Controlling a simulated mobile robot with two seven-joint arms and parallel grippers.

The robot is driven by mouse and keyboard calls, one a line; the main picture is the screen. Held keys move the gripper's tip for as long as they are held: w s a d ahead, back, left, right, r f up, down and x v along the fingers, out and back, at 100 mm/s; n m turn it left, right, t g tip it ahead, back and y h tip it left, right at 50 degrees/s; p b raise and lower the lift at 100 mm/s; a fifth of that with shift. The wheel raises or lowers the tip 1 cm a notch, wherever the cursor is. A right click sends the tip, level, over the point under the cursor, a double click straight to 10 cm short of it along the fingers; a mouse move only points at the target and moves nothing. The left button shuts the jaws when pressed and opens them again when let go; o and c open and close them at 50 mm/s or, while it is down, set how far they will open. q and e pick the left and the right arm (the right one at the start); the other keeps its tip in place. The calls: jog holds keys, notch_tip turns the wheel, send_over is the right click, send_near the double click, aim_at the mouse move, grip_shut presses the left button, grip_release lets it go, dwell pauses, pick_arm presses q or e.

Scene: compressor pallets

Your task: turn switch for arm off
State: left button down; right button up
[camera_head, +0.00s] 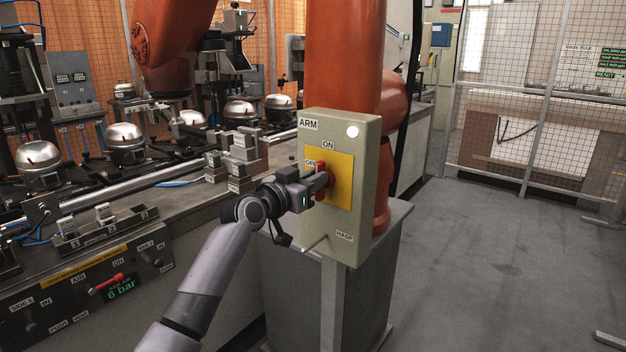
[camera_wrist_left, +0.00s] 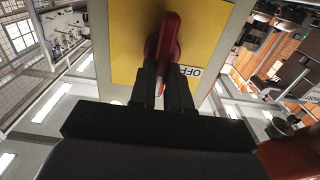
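The switch box marked ARM (camera_head: 363,165) is beige with a yellow plate (camera_head: 343,188) and a lit white lamp at its top right. ON stands above the plate; OFF is at its upper left. The red switch handle (camera_head: 321,181) sits on the plate, also in the left wrist view (camera_wrist_left: 168,38), roughly upright and partly hidden by my gripper. My left gripper (camera_head: 318,183) is at the handle. In the left wrist view its two dark fingers (camera_wrist_left: 163,84) lie close on either side of the handle, shut on it. My right gripper is not in view.
The box stands on a grey pedestal (camera_head: 327,300) beside a large orange robot arm (camera_head: 343,60). A workbench (camera_head: 215,215) with metal compressor domes and a control panel is on the left. Open grey floor (camera_head: 480,260) and a mesh fence (camera_head: 535,110) are on the right.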

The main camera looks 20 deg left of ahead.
pick_arm(q)
jog(key=shift+n, duration=0.3)
jog(key=shift+w+a+f+n+p, duration=0.2)
jog(key=shift+n+p, duration=0.9)
jog(key=shift+n, duration=1.75)
jog(key=shift+s+a+f+n+p, duration=0.2)
jog(key=shift+n+p, duration=0.9)
jog(key=shift+n, duration=1.8)
jog(key=shift+w+a+f+n+p, duration=0.3)
jog(key=shift+n+p, duration=0.8)
jog(key=shift+n, duration=1.75)
jog(key=shift+d+f, duration=0.1)
jog(key=c, duration=1.1)
grip_release()
jog(key=shift+s, duration=0.1)
jog(key=shift+p+v, duration=0.35)
jog(key=shift+v, duration=3.25)
